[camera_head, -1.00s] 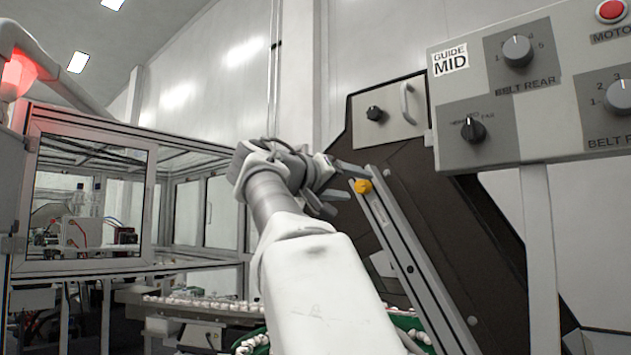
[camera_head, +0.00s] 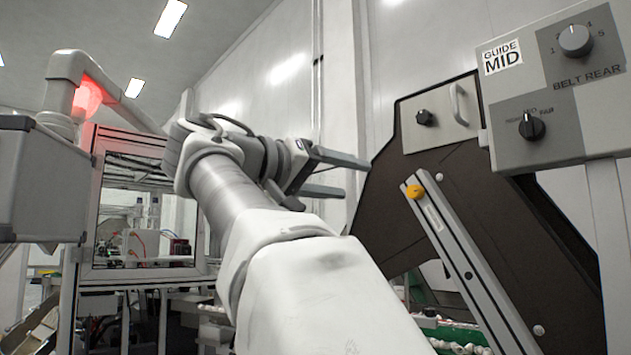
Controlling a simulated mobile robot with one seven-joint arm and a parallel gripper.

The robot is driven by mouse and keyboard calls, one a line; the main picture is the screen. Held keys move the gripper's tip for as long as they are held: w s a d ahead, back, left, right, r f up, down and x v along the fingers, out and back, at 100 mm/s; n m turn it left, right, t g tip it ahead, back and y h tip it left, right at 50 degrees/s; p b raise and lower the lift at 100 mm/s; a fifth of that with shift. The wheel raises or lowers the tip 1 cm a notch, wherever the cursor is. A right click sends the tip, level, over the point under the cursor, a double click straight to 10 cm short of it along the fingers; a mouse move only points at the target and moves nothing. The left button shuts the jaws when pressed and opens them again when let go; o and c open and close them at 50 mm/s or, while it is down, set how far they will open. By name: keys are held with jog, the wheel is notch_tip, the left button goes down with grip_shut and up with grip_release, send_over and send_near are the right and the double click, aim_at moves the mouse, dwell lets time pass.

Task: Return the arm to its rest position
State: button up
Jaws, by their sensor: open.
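My gripper (camera_head: 345,174) is at the end of my white arm, a little right of the picture's middle. Its two grey fingers are apart and point right, with nothing between them. The fingertips appear left of a yellow knob (camera_head: 415,192) on a slanted grey rail (camera_head: 462,262), with a gap in the picture between them. My arm rises from the bottom edge and hides part of the cell behind it.
A dark sloped machine panel (camera_head: 432,158) with a handle stands behind the rail. A control box (camera_head: 553,85) with knobs is at upper right. A framed enclosure (camera_head: 140,262) and a red-lit lamp (camera_head: 88,97) are at left. Small white parts (camera_head: 462,347) lie low at the right.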

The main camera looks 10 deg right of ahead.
dwell(0.4)
jog(key=d+f+n+g+y, duration=0.15)
jog(key=d+f+y, duration=0.3)
jog(key=f, duration=0.45)
jog(key=d+f+n+y, duration=0.3)
jog(key=d+f, duration=0.2)
jog(key=f, duration=0.5)
jog(key=s+a+f+g+y, duration=0.1)
jog(key=s+a+f+y, duration=0.25)
jog(key=s+f, duration=0.95)
jog(key=s+a+f+g+y, duration=0.2)
jog(key=s+f+y, duration=0.2)
jog(key=s+f, duration=0.9)
jog(key=w+r+p, duration=0.4)
jog(key=r+p, duration=0.8)
jog(key=p, duration=0.3)
jog(key=shift+w+a+p, duration=0.25)
jog(key=shift+p, duration=0.1)
jog(key=shift+d, duration=0.1)
